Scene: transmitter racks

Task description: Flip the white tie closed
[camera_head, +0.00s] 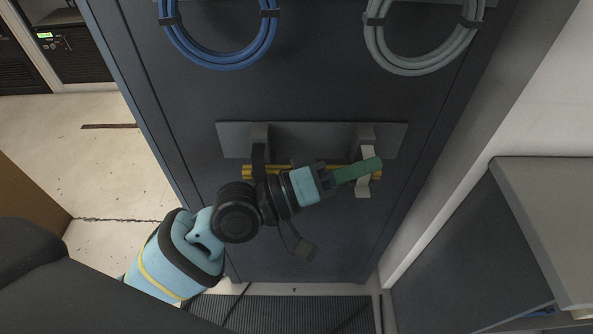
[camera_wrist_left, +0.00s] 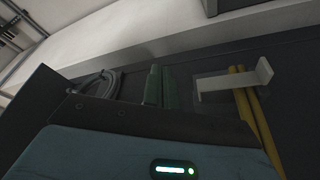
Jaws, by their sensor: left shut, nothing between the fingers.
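The white tie (camera_head: 363,187) is at the right end of a grey plate on the dark cabinet panel, beside yellow cables (camera_head: 248,172). In the left wrist view the white tie (camera_wrist_left: 232,82) sticks out as a strip with an upturned end, and the yellow cables (camera_wrist_left: 251,112) run down past it. My left gripper (camera_head: 374,164) has green fingers, shut and empty. In the head view they cross in front of the tie's middle. In the left wrist view the fingers (camera_wrist_left: 160,84) are left of the tie, with a gap between. My right gripper is not in view.
A black tie (camera_head: 258,158) is at the left of the grey plate (camera_head: 310,135). Coiled blue (camera_head: 222,65) and grey (camera_head: 420,70) cables hang above. A grey-topped cabinet (camera_head: 545,215) stands at the right. The panel below the yellow cables is mostly clear.

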